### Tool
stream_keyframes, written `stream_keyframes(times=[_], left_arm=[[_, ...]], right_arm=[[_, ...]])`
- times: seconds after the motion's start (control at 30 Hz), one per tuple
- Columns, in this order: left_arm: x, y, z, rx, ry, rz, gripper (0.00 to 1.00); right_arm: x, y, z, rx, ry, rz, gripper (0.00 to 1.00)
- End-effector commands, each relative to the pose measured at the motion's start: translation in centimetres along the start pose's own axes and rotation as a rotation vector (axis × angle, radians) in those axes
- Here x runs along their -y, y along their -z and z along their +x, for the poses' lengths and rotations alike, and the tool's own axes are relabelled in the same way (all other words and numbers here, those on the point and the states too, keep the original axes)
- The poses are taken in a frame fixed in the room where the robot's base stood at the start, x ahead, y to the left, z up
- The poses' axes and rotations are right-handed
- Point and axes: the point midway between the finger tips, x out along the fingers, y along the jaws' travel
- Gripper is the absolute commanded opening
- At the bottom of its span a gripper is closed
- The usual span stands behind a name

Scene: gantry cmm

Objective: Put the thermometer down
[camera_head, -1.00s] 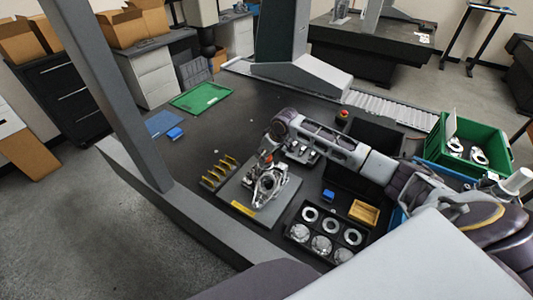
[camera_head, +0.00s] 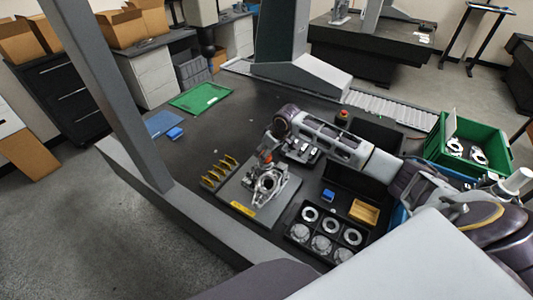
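My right arm reaches in from the right, and its gripper (camera_head: 268,155) points down over the back of a grey plate (camera_head: 286,204). A small orange-red item (camera_head: 266,157) shows at its fingertips. I cannot tell whether this is the thermometer or whether the fingers are closed on it. A metal ring-shaped part (camera_head: 267,184) sits on the plate just in front of the gripper. No thermometer can be clearly made out. My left gripper is not in view.
Several yellow-tipped pieces stand in a rack (camera_head: 216,172) left of the plate. A black tray (camera_head: 300,233) of metal rings, a wooden box (camera_head: 364,212) and a blue block (camera_head: 328,195) lie right. A green bin (camera_head: 488,129) stands far right. The dark table is clear at centre-left.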

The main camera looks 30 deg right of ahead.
Motion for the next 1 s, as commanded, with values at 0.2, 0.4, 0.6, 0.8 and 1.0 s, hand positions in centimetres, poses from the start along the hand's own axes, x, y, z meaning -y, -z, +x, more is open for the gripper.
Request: stream_keyframes(times=[0.2,0.4,0.6,0.8,1.0], left_arm=[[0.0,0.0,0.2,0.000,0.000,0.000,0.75],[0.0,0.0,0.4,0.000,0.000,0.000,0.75],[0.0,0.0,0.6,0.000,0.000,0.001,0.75],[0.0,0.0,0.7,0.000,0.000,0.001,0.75],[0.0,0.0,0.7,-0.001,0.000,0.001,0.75]], right_arm=[[-0.1,0.0,-2.9,0.000,-0.002,0.000,0.68],[-0.1,0.0,-5.8,-0.001,-0.002,0.000,0.68],[-0.1,0.0,-8.5,0.000,-0.002,0.000,0.68],[0.0,0.0,-10.0,0.001,-0.001,0.000,0.68],[0.0,0.0,-10.3,0.001,0.000,0.000,0.68]])
